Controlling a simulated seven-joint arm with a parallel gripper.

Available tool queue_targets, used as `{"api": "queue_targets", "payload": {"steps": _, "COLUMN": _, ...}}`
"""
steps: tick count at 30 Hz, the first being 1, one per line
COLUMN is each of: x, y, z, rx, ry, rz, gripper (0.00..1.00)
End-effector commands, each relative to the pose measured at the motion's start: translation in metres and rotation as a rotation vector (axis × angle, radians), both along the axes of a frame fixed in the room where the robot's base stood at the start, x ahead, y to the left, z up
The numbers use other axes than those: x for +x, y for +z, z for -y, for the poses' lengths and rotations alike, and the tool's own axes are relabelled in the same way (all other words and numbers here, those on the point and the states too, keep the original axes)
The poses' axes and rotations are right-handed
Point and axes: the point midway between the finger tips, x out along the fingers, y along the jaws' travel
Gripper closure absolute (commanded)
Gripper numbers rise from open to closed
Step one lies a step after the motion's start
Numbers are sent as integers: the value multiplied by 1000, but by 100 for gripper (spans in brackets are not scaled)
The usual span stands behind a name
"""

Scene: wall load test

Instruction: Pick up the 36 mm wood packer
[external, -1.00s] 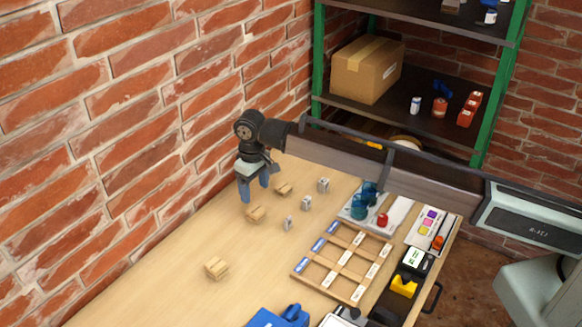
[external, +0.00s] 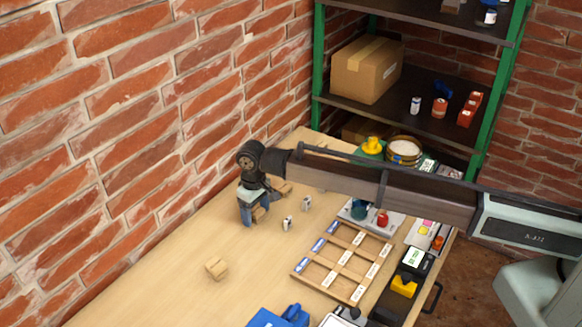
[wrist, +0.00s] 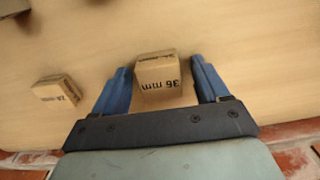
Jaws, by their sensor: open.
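The 36 mm wood packer (wrist: 158,76) is a light wooden block with "36 mm" printed on its side, upside down in the wrist view. It lies between the two blue fingers of my gripper (wrist: 160,66), with a visible gap on each side. My gripper is open and empty. In the external view my gripper (external: 257,213) is low over the table near the brick wall, with the packer (external: 262,214) partly hidden between its fingers.
A smaller wood packer (wrist: 56,91) lies left of my gripper in the wrist view. Another packer (external: 216,268) sits nearer the front. Two small grey pieces (external: 287,223) (external: 306,203) stand to the right. A compartmented wooden tray (external: 342,262) lies further right. The table's front left is clear.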

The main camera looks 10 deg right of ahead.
Motion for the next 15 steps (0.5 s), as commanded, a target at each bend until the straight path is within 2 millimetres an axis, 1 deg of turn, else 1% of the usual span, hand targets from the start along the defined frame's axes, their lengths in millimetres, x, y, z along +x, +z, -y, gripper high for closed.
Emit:
{"api": "queue_targets", "payload": {"steps": 2, "x": 0, "y": 0, "z": 0, "rx": 0, "ry": 0, "rz": 0, "gripper": 26}}
{"api": "queue_targets", "payload": {"steps": 15, "x": 0, "y": 0, "z": 0, "rx": 0, "ry": 0, "rz": 0, "gripper": 67}}
